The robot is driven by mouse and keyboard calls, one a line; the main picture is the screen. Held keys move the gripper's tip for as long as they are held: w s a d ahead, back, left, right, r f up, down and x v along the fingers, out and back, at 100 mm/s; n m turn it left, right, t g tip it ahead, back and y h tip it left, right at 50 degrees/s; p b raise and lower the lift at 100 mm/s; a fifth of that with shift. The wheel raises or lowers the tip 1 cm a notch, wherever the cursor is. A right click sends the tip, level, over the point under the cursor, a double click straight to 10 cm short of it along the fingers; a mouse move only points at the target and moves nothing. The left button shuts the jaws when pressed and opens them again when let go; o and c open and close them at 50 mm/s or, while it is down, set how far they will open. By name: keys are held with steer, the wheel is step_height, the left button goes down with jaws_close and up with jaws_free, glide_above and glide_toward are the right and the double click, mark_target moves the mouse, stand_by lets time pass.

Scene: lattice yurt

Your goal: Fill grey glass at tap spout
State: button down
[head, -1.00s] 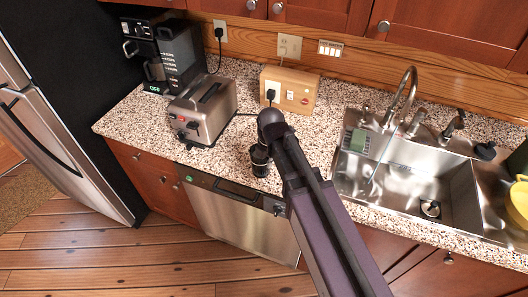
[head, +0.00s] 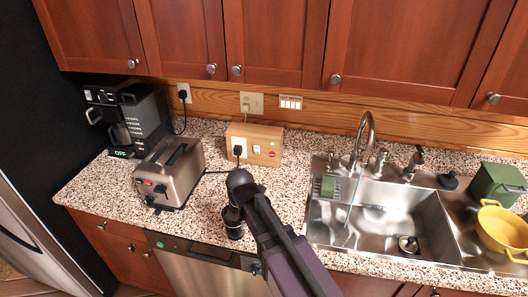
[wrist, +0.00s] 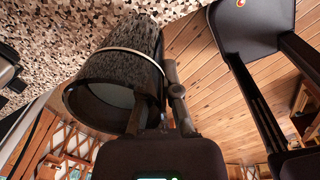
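The grey glass (wrist: 113,70) is a dark, smoky cylinder with a pale band, large in the wrist view, its open mouth towards the lower left. In the head view the glass (head: 233,224) shows small and dark near the counter's front edge. My gripper (head: 236,203) is at the glass; in the wrist view its fingers lie against the glass's side and appear shut on it. My arm hides part of this contact. The tap spout (head: 370,118) arches over the sink (head: 405,210), to the right of the glass. A thin pale line hangs below the spout; I cannot tell whether it is water.
A toaster (head: 170,172) and coffee maker (head: 128,118) stand left. A wooden box (head: 263,145) with a plug is behind my gripper. A green holder (head: 325,187) sits at the sink's left edge. A yellow colander (head: 500,230) and green box (head: 496,183) are right. Cupboards hang above.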

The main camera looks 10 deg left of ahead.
steer(key=shift+f, duration=0.1)
stand_by(0.3)
steer(key=shift+r+p, duration=0.35)
steer(key=shift+p, duration=0.1)
steer(key=w+a+f+b, duration=0.1)
steer(key=w+a, duration=0.6)
steer(key=w, duration=0.4)
steer(key=shift+w+f, duration=0.15)
steer(key=shift+w, duration=0.1)
